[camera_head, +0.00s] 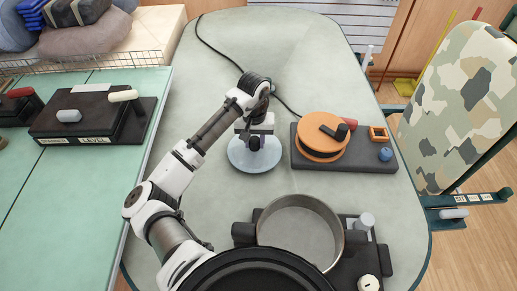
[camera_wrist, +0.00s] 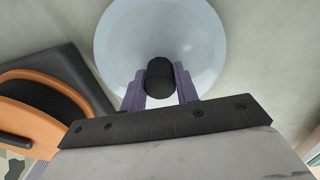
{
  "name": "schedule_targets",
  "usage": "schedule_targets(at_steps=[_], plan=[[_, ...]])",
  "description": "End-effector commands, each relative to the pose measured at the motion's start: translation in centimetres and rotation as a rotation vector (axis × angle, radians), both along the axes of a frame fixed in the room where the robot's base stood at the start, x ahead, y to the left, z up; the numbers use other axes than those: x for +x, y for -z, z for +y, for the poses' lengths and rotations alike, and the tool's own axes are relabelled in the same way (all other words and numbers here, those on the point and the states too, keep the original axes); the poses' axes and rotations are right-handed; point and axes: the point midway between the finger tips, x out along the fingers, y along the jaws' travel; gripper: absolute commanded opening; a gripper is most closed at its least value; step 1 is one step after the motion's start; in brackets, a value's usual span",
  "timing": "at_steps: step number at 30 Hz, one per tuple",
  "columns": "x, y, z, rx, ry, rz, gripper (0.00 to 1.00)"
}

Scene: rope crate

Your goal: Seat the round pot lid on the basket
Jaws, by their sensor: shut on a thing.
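The round pot lid (camera_head: 240,160) is a pale, bluish disc with a black knob in the middle of the table. My gripper (camera_head: 255,143) is above it and shut on the knob. In the wrist view the lid (camera_wrist: 160,30) is level with the camera's lower side, and the dark knob sits between the two purple fingers of my gripper (camera_wrist: 160,82). I cannot tell whether the lid rests on the table or is slightly lifted. The basket (camera_head: 340,242) is a round, open metal ring nearer the front, to the right of the lid; its inside looks empty.
A dark board (camera_head: 345,165) with an orange reel stands right of the lid. A dark fixture with a pale post (camera_head: 366,221) surrounds the basket. A black cable (camera_head: 222,55) runs across the back. The table's back (camera_head: 270,30) is mostly clear.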

Motion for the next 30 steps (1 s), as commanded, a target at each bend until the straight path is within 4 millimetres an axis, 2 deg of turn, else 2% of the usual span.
schedule_targets(at_steps=[16,30], plan=[[0.0,-1.4,0.0,0.000,0.000,0.000,0.01],[0.0,-4.3,0.0,0.000,-0.001,0.000,0.01]])
